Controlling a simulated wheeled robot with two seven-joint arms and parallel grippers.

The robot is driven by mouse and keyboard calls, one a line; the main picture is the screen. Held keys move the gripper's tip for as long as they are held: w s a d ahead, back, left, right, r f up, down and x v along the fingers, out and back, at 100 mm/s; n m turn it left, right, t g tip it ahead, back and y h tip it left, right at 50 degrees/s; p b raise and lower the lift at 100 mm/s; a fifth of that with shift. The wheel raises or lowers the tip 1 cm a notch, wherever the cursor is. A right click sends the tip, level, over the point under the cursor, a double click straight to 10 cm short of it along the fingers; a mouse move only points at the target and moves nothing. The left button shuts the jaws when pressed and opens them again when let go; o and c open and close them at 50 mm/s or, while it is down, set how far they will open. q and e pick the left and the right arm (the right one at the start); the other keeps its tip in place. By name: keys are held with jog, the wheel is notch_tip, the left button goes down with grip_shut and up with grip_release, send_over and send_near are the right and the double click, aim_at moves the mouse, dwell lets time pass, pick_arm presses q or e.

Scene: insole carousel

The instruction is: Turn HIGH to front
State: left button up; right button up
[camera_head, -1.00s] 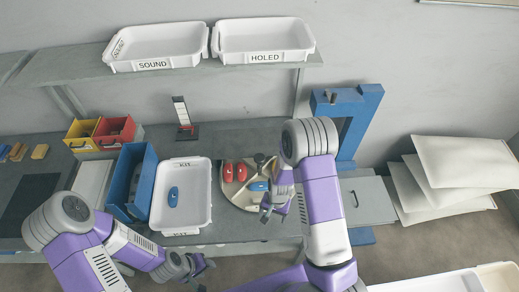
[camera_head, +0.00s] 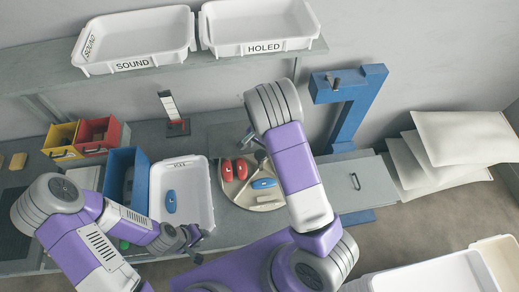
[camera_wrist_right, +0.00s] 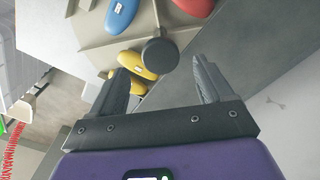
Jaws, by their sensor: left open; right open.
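The round carousel (camera_head: 238,197) stands on the bench right of the KIT tray. It bears red insoles (camera_head: 234,169), a blue insole (camera_head: 263,184) and a pale piece (camera_head: 268,198). In the right wrist view the carousel (camera_wrist_right: 95,45) shows a dark round knob (camera_wrist_right: 159,54), with yellow insoles (camera_wrist_right: 136,64), a blue one (camera_wrist_right: 121,14) and a red one (camera_wrist_right: 196,5) around it. My right gripper (camera_wrist_right: 170,80) is open and empty, its fingers near the knob; contact is unclear. No HIGH marking is readable. My left gripper (camera_head: 190,243) is open in front of the tray.
The white KIT tray (camera_head: 206,208) holds one blue insole. A blue bin (camera_head: 125,170) stands beside it. SOUND (camera_head: 133,63) and HOLED (camera_head: 265,47) trays are on the shelf above. A blue frame (camera_head: 352,105) stands right of the carousel.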

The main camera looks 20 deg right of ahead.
aim_at(261, 154)
jog(key=shift+f, duration=2)
